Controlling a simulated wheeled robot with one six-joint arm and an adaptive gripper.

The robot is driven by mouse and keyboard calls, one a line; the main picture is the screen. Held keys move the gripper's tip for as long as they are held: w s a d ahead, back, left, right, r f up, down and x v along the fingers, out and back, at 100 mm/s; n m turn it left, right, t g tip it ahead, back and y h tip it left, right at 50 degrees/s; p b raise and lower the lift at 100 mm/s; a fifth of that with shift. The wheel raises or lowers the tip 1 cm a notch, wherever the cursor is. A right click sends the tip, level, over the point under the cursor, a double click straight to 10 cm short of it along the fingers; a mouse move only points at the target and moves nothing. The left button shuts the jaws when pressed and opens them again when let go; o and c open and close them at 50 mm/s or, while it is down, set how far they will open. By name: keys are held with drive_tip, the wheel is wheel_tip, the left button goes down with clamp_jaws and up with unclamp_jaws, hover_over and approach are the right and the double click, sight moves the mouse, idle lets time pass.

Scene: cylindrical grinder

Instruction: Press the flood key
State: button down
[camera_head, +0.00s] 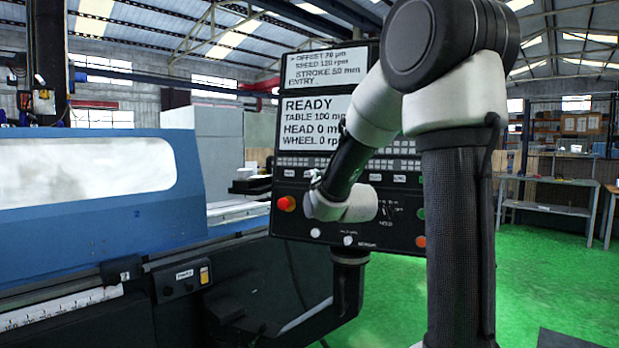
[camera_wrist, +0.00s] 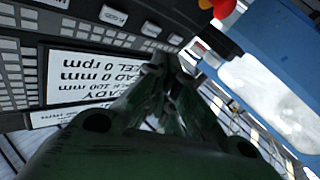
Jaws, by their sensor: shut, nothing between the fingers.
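The control panel (camera_head: 325,240) stands in the middle of the head view, with a row of pale labelled keys (camera_head: 375,177) below its screens. Part of that row, including one labelled key (camera_wrist: 113,15), shows upside down in the wrist view. The labels are too small or blurred for me to tell which key is flood. My gripper (camera_wrist: 178,72) is shut and empty. Its fingertips appear over the panel's left side, near the screen edge and below the key row in the wrist view. Contact cannot be told. My wrist hides part of the panel and the gripper in the head view.
A red emergency-stop knob (camera_head: 287,203) sits at the panel's left edge, close to the key row. The blue grinder guard (camera_head: 95,200) with its window is left of the panel. A workbench (camera_head: 550,210) stands far right, with open green floor before it.

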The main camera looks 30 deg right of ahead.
drive_tip(key=r, duration=0.1)
drive_tip(key=r+t, duration=0.1)
drive_tip(key=r, duration=0.1)
drive_tip(key=shift+s, duration=0.25)
drive_tip(key=shift+d, duration=0.1)
drive_tip(key=w+d+f, duration=0.1)
drive_tip(key=w+d, duration=0.4)
drive_tip(key=d, duration=0.1)
drive_tip(key=shift+w+d+f, duration=0.2)
drive_tip(key=shift+w+f, duration=0.1)
drive_tip(key=shift+w, duration=0.1)
idle(1.3)
drive_tip(key=shift+w+d, duration=0.25)
drive_tip(key=shift+d, duration=0.05)
drive_tip(key=shift+w+d+f, duration=0.15)
drive_tip(key=shift+w+d, duration=0.15)
idle(0.7)
drive_tip(key=shift+a, duration=0.1)
drive_tip(key=shift+s+a, duration=0.5)
drive_tip(key=shift+s, duration=0.05)
